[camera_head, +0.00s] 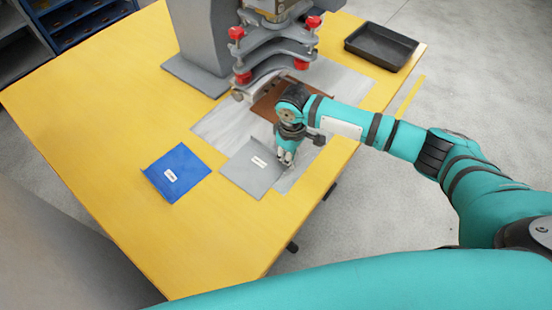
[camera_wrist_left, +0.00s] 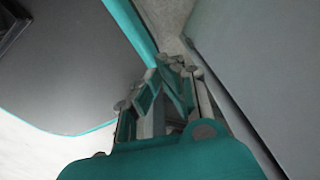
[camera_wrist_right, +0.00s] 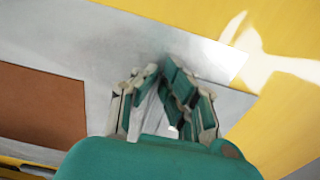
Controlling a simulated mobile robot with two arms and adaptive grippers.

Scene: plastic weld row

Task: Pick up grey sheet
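The grey sheet (camera_head: 247,172) lies on the yellow table, partly over the lighter metal plate, with a small white label on it. My right gripper (camera_head: 286,162) points down at the right edge of the grey sheet in the head view and hides part of that edge. In the right wrist view, the fingertips of my right gripper (camera_wrist_right: 160,70) look close together, and I see no sheet clearly between them. My left gripper (camera_wrist_left: 163,68) shows only in the left wrist view, with its fingertips together and nothing in it.
A blue sheet (camera_head: 176,173) lies left of the grey one. A brown sheet (camera_head: 268,103) lies under the grey press (camera_head: 208,45) with red knobs, close behind my right wrist. A black tray (camera_head: 381,46) stands at the back right. The table's left front (camera_head: 185,245) is clear.

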